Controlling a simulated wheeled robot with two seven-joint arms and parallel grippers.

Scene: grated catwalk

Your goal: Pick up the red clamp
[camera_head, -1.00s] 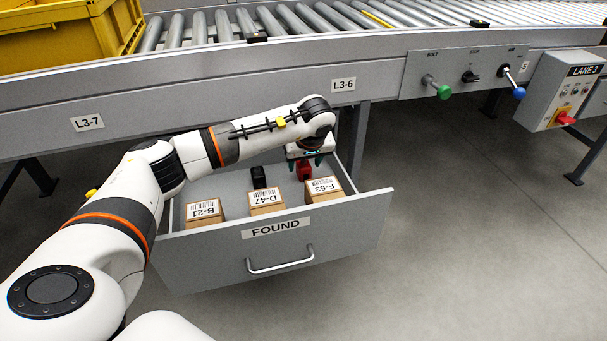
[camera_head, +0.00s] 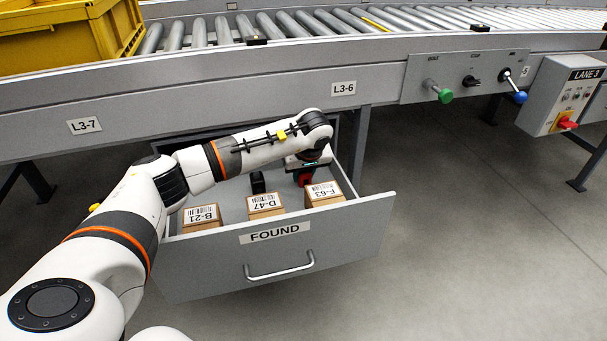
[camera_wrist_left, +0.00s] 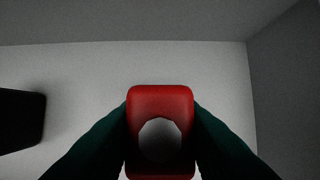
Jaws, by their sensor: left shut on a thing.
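The red clamp (camera_wrist_left: 160,100) is in the open drawer, near its back right. In the head view only a small part of the red clamp (camera_head: 305,180) shows below my left gripper (camera_head: 303,174). My left gripper also shows in the left wrist view (camera_wrist_left: 160,135), with its fingers against both sides of the clamp. It is shut on the clamp. Whether the clamp touches the drawer floor is hard to tell. My right gripper is not in view.
The drawer (camera_head: 340,241), labelled FOUND, holds boxes B-21 (camera_head: 201,217), D-47 (camera_head: 265,205) and F-63 (camera_head: 324,193). A black object (camera_head: 258,182) stands behind them, left of the clamp. The conveyor (camera_head: 250,85) runs above the drawer's back.

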